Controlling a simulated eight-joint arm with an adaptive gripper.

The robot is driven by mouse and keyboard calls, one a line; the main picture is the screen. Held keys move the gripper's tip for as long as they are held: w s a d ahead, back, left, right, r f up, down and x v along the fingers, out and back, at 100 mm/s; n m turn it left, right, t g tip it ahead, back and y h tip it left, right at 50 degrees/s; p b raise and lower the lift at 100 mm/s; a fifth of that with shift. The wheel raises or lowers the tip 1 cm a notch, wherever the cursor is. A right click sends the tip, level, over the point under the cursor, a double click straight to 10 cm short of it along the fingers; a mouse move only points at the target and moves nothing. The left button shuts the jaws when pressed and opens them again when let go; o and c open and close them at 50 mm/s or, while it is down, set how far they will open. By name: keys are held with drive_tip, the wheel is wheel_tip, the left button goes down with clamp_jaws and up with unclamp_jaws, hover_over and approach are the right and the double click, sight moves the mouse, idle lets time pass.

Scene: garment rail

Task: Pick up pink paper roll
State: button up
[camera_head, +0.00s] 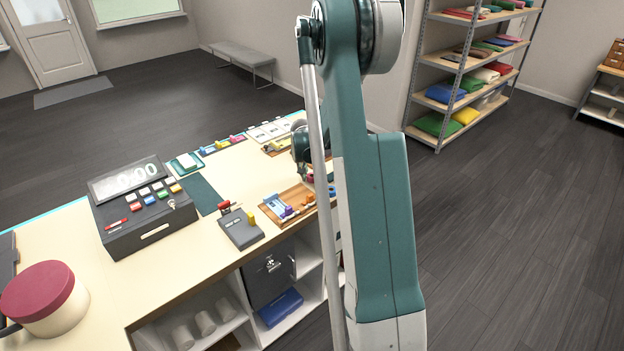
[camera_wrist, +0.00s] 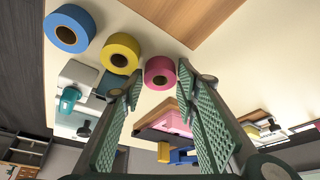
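The pink paper roll (camera_wrist: 160,72) is a short ring with a dark core, on the pale counter in the wrist view. My gripper (camera_wrist: 159,80) is open, its two green textured fingers spread apart. The pink roll shows between and just beyond the fingertips, with nothing held. Whether a fingertip touches it I cannot tell. A yellow roll (camera_wrist: 120,40) and a blue roll (camera_wrist: 58,20) lie in a row to its upper left.
The counter (camera_head: 120,290) carries a black cash register (camera_head: 140,232), a card terminal (camera_head: 241,230), a wooden tray of small items (camera_head: 272,210) and a red-lidded round box (camera_head: 40,290). In the wrist view, a wooden board (camera_wrist: 185,15) lies close to the pink roll.

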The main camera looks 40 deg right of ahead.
sight(312, 176)
idle(0.4)
drive_tip(key=c, duration=0.4)
drive_tip(key=shift+c, duration=0.3)
wheel_tip(312, 176, up, 10)
idle(0.5)
